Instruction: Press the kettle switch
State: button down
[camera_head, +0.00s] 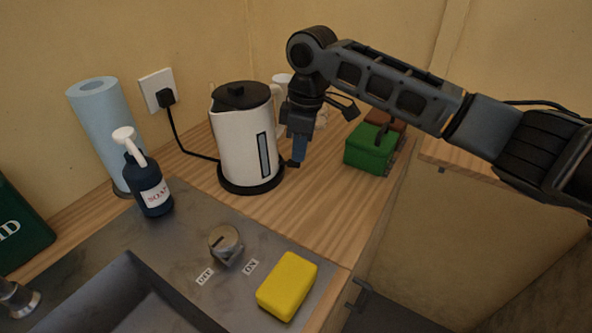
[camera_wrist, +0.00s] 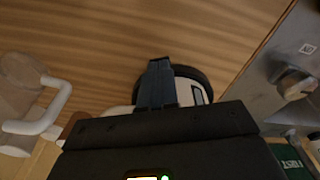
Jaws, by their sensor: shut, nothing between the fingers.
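The kettle (camera_head: 238,140) is white with a black lid and a black base, and stands upright on the wooden counter. A dark cord runs from it to a wall socket. Its handle is on the right side, partly behind my arm. My gripper (camera_head: 297,163) is shut and empty, pointing down just right of the kettle near its base. In the wrist view my gripper's fingers (camera_wrist: 158,68) are together, with part of the kettle (camera_wrist: 190,92) and its dark base behind them. I cannot make out the kettle switch; the gripper may hide it.
A green box (camera_head: 369,150) stands right of my gripper. White cups are behind my arm; a mug (camera_wrist: 40,110) shows in the wrist view. A soap bottle (camera_head: 150,180), paper roll (camera_head: 102,130), metal knob (camera_head: 226,243) and yellow sponge (camera_head: 288,286) are around.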

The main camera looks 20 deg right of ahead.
jog(key=shift+f, duration=0.2)
jog(key=shift+f+b, duration=0.35)
jog(key=shift+f, duration=0.55)
jog(key=shift+d+r, duration=0.1)
jog(key=shift+r, duration=0.1)
jog(key=d+p, duration=0.1)
jog(key=s+d+r+p, duration=0.1)
jog(key=shift+s+d+p, duration=0.1)
jog(key=shift+s+p, duration=0.15)
jog(key=shift+p, duration=0.15)
jog(key=shift+f, duration=0.1)
jog(key=shift+d, duration=0.1)
notch_tip(320, 180, up, 8)
jog(key=b, duration=0.1)
jog(key=shift+s+d, duration=0.25)
jog(key=shift+d, duration=0.05)
jog(key=shift+f, duration=0.15)
